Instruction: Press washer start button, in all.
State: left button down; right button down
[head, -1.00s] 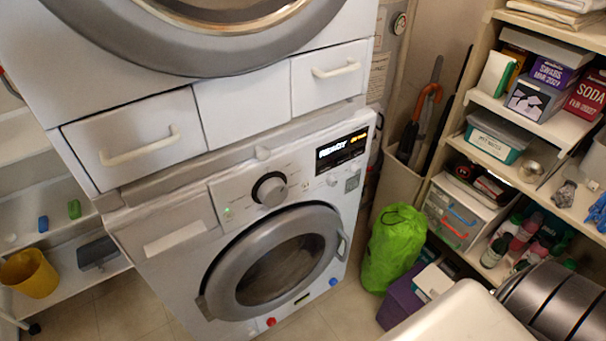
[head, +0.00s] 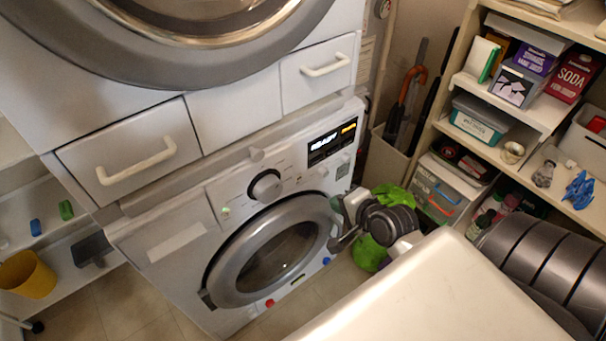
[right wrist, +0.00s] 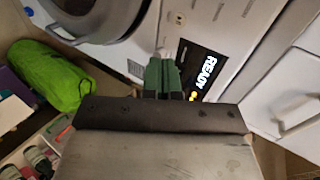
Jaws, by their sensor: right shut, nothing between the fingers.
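The white washer (head: 170,258) stands under a second machine, its round door closed. Its control panel has a dial (head: 266,186) and a black display (head: 331,143) reading "READY". Small buttons sit below the display; I cannot tell which is the start button. My right gripper (head: 338,204) is in front of the washer's right side, below the display and by the door's right edge. In the right wrist view its green fingers (right wrist: 162,76) are together and empty, pointing at the panel beside the display (right wrist: 201,70). Contact cannot be told. My left gripper is not in view.
Shelves with boxes (head: 574,75) and bottles stand at the right. A green bag (head: 366,252) lies on the floor behind my right arm. A yellow bucket (head: 27,275) is at the left. The floor before the washer is partly clear.

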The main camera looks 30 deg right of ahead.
jog(key=shift+r, duration=0.7)
send_near(299, 178)
notch_tip(299, 178, down, 3)
jog(key=w, duration=0.5)
jog(key=shift+a+f+p, duration=0.15)
jog(key=shift+f+p, duration=0.05)
jog(key=shift+p, duration=0.15)
jog(key=shift+w, duration=0.5)
